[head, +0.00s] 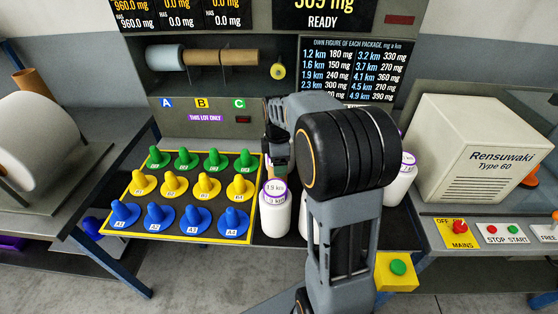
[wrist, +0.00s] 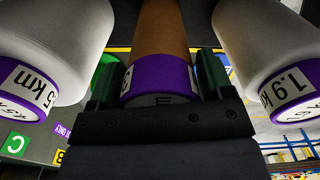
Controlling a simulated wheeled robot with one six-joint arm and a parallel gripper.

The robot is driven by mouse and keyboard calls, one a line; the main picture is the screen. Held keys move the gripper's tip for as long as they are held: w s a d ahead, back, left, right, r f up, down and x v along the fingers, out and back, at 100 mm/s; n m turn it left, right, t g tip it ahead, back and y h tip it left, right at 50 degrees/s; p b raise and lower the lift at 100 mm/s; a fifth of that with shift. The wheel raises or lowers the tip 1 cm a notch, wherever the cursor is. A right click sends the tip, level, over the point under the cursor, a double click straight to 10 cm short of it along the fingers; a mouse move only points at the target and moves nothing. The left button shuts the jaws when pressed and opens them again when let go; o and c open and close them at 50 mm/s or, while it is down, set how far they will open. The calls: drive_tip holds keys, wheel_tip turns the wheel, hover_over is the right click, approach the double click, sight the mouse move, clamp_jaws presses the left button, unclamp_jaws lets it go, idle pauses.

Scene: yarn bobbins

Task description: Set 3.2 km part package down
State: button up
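A brown part package (wrist: 160,30) with a purple band (wrist: 160,75) sits between the two fingers of my gripper (wrist: 160,85) in the wrist view. The fingers press close on both sides of the band, so my gripper looks shut on it. Its label is mostly hidden by the gripper body and cannot be read. In the head view my gripper (head: 278,160) is just behind the white 1.9 km package (head: 275,215). My arm covers much of that area, and I cannot tell whether the held package touches the table.
White packages flank the gripper closely: one reading 5 km (wrist: 50,50) at left, the 1.9 km one (wrist: 270,50) at right. Another white package (head: 398,185) stands right of my arm. A yellow-edged board (head: 180,190) of coloured cones lies left. A Rensuwaki machine (head: 480,150) stands right.

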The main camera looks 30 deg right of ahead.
drive_tip(key=shift+o, duration=1.4)
drive_tip(key=shift+r, duration=0.15)
wheel_tip(320, 180, up, 12)
drive_tip(key=shift+r+p, duration=0.1)
drive_tip(key=shift+p, duration=0.4)
